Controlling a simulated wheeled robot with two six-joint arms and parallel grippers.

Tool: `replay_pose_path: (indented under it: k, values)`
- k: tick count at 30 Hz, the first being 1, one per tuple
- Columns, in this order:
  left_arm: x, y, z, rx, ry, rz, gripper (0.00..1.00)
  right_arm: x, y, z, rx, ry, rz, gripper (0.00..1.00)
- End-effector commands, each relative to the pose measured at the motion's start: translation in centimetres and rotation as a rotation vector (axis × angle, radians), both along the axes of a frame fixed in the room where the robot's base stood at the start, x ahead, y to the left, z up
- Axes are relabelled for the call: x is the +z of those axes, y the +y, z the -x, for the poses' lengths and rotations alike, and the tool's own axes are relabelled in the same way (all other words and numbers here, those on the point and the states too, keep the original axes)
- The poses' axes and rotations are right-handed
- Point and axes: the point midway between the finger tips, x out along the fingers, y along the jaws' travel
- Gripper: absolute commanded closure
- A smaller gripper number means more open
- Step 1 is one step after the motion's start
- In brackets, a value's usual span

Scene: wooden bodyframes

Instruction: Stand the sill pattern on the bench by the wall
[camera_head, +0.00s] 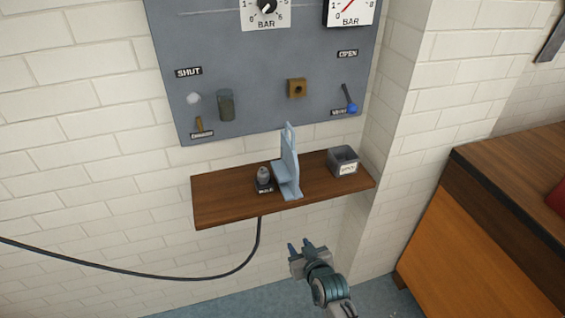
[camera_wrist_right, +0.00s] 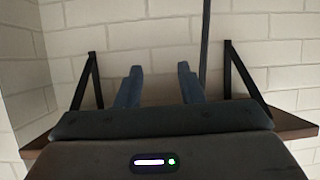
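A pale blue piece that looks like the sill pattern (camera_head: 288,168) stands upright on the wooden wall bench (camera_head: 223,203). It has a tall, thin upright with a slot near the top and a flat foot reaching to the bench's front edge. My right gripper (camera_head: 300,245) is below and in front of the bench, apart from the piece. Its two fingers are spread with nothing between them, also in the right wrist view (camera_wrist_right: 159,84). My left gripper is not in view.
A small grey-topped item (camera_head: 264,177) stands just left of the blue piece, and a grey open box (camera_head: 343,161) to its right. A grey gauge panel (camera_head: 270,60) hangs above. A black cable (camera_head: 150,275) droops below. A wooden cabinet (camera_head: 480,240) stands at right.

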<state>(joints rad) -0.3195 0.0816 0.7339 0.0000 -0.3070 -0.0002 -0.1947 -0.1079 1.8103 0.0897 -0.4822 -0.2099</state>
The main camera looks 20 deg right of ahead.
Motion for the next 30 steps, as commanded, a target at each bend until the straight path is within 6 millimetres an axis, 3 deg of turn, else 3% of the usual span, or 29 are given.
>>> replay_pose_path:
  k: [1,3,6,9,14,21,26,30]
  values:
    - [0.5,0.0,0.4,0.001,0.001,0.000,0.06,5.9,0.2,-1.2,-0.006,-0.097,-0.009,0.65]
    - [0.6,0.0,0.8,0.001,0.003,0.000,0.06,12.0,0.3,-1.8,-0.013,-0.202,-0.014,0.65]
    - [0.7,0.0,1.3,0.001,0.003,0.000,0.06,18.6,0.1,-1.9,-0.023,-0.319,-0.017,0.65]
    - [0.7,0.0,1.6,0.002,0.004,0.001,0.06,22.6,0.0,-1.6,-0.031,-0.391,-0.019,0.65]
    - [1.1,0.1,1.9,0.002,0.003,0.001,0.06,24.9,-0.1,-2.6,-0.034,-0.432,-0.018,0.65]
    - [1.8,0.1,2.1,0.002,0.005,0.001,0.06,24.9,0.0,-6.2,-0.034,-0.431,-0.018,0.65]
    - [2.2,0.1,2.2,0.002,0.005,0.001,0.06,24.9,0.0,-7.3,-0.034,-0.429,-0.018,0.65]
    - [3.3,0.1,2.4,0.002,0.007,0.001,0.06,25.3,-0.1,-9.2,-0.034,-0.430,-0.018,0.65]
